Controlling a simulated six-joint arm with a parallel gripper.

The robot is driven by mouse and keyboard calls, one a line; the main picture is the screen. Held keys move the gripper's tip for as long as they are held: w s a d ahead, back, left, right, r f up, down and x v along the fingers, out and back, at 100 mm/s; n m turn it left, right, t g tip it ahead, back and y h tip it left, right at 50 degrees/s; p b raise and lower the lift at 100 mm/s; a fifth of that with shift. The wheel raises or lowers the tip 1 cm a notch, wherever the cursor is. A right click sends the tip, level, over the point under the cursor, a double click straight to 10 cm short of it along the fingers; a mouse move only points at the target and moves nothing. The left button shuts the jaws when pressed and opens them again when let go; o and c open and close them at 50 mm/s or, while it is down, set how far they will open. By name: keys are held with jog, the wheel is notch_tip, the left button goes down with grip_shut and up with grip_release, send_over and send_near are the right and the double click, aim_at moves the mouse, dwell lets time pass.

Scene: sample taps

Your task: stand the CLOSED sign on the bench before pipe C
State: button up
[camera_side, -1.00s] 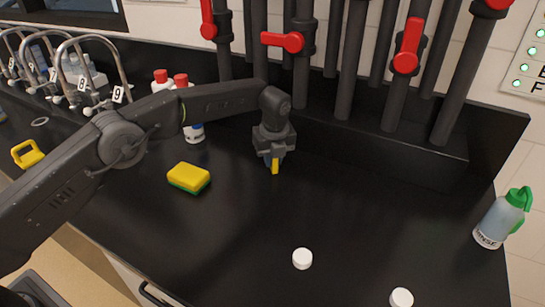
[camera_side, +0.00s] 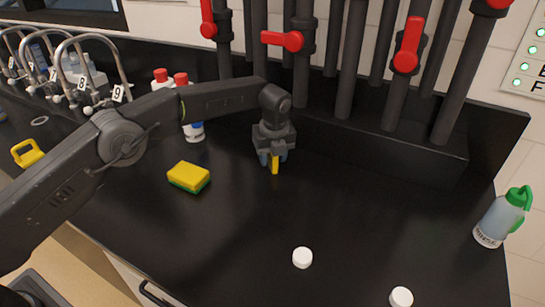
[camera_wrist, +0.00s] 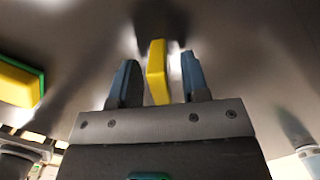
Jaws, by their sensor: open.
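A narrow yellow piece, seemingly the CLOSED sign seen edge-on, stands on the black bench below my gripper in the side view (camera_side: 275,167). No lettering on it is readable. My gripper (camera_side: 273,159) is low over the bench in front of the pipes, its blue-grey fingers open on either side of the sign. In the wrist view the sign (camera_wrist: 157,72) is upright between the fingers, with a gap on each side. The pipe with a level red handle (camera_side: 283,41) rises behind my gripper. No pipe letters are visible, so I cannot tell which is C.
A yellow-green sponge (camera_side: 188,177) lies left of my gripper. White bottles with red caps (camera_side: 192,125) stand behind it. Two white caps (camera_side: 302,258) lie near the front. A spray bottle (camera_side: 500,218) stands at the right. The bench centre-right is clear.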

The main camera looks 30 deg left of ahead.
jog(key=r, duration=0.7)
jog(key=s+d+r, duration=0.1)
jog(key=r, duration=0.2)
jog(key=shift+d+r, duration=0.1)
jog(key=shift+r, duration=0.2)
jog(key=shift+s+r, duration=0.1)
jog(key=shift+r, duration=0.4)
jog(key=s+a+r+n, duration=0.4)
jog(key=a+r+n, duration=0.15)
jog(key=r, duration=0.45)
jog(key=s+a+r+n+t, duration=0.1)
jog(key=s+a+r+n, duration=0.1)
jog(key=s+n, duration=0.15)
jog(key=s+a+r+n+h, duration=0.1)
jog(key=s+a+r+n, duration=0.1)
jog(key=s, duration=0.3)
jog(key=s+a+r+n+t, duration=0.1)
jog(key=s+a+r+n, duration=0.1)
jog(key=s+n, duration=0.15)
jog(key=s+a+f+n, duration=0.1)
jog(key=s+f+n, duration=0.2)
jog(key=s, duration=0.4)
jog(key=s+a+f+n+t, duration=0.1)
jog(key=s+a+f+n, duration=0.1)
jog(key=s+n, duration=0.3)
jog(key=s+a+f+n+t, duration=0.1)
jog(key=s+f+n, duration=0.3)
jog(key=s, duration=0.6)
jog(key=shift+s+a+f, duration=0.3)
jog(key=shift+f, duration=0.15)
